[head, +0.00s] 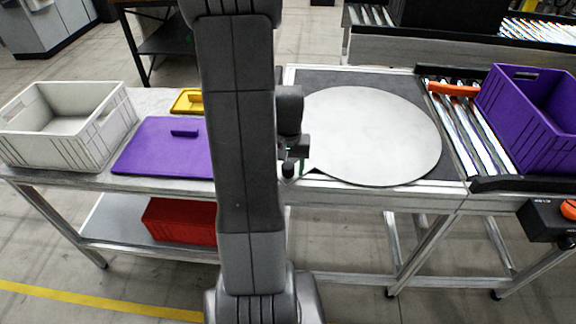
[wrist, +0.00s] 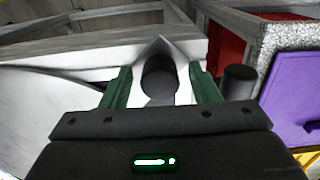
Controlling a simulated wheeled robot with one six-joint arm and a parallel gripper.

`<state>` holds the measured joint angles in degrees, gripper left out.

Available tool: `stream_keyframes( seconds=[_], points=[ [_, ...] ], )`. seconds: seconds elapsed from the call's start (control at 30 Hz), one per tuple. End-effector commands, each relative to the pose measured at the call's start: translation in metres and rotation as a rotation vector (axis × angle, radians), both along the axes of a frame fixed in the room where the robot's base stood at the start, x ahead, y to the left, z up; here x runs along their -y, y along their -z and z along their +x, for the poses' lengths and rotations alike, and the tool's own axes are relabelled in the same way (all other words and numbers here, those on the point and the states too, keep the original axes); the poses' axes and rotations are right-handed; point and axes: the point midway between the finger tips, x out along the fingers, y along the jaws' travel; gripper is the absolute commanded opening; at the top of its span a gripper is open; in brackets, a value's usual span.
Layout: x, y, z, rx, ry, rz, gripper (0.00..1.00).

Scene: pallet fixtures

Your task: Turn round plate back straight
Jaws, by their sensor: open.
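The round plate (head: 375,130) is a large pale grey disc lying flat on a dark square bed, right of my arm in the head view. Its pale surface also fills the left of the wrist view (wrist: 40,105). My gripper (head: 296,166) is at the plate's left edge, low and partly hidden by my arm. In the wrist view my gripper (wrist: 160,88) is open, with green fingers on either side of a dark round peg (wrist: 158,72). I cannot tell whether either finger touches the peg. A second dark cylinder (wrist: 238,80) stands just outside the right finger.
Left on the bench are a grey crate (head: 70,140), a purple lid (head: 160,158) and a yellow lid (head: 186,100). A red crate (head: 180,220) sits on the lower shelf. A roller track (head: 470,130) with a purple crate (head: 530,125) borders the plate's right side.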

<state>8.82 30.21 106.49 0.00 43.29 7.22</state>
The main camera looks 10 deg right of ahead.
Motion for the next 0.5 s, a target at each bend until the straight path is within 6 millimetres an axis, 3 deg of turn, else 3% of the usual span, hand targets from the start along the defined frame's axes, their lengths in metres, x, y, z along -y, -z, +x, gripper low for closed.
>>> stream_keyframes(
  seconds=[0.03,0.3,0.5],
  points=[
    [0.0,-0.0001,0.0,0.0,0.0,0.0,0.5],
    [0.0,-0.0003,0.0,0.0,0.0,0.0,0.0],
    [0.0015,-0.0003,-0.0026,0.0,-0.008,0.0,0.0]
  ],
)
